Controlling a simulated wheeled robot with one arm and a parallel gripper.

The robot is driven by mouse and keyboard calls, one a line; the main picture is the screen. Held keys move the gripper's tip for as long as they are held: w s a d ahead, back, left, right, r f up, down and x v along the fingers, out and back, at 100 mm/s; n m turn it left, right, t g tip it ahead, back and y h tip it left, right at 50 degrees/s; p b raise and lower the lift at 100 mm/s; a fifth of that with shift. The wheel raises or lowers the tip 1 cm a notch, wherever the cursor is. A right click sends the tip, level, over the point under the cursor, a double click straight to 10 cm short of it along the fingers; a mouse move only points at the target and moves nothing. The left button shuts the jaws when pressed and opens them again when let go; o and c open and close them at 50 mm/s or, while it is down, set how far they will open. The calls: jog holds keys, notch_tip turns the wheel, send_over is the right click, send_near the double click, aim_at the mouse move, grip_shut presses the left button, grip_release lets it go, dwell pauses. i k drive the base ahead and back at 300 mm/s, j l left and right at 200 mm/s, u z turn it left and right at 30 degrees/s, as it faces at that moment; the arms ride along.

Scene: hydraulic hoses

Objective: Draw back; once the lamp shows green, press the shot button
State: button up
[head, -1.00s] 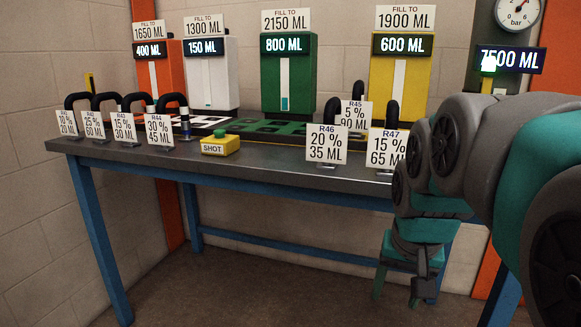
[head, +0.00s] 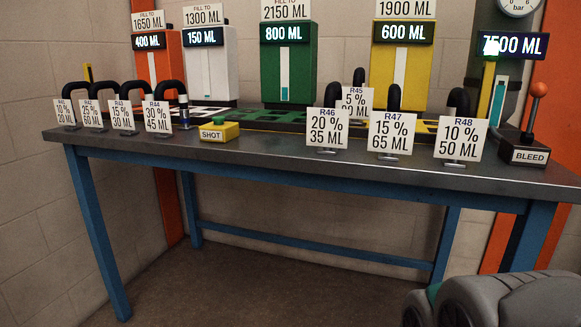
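My gripper is out of view; only my grey arm links (head: 500,302) show at the lower right, in front of the table.
Black hose loops with cards stand along the front edge, R44 (head: 158,117) left of the button and R46 (head: 328,130) right of it. A BLEED lever (head: 534,112) stands at the right end. Green (head: 300,65) and yellow tanks stand behind.

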aim_at(219, 120)
jog(key=i+j+z, duration=0.1)
jog(key=j+z, duration=0.2)
jog(key=j, duration=1.15)
jog(key=k+j+z, duration=0.1)
jog(key=j+z, duration=0.2)
jog(key=j, duration=1.1)
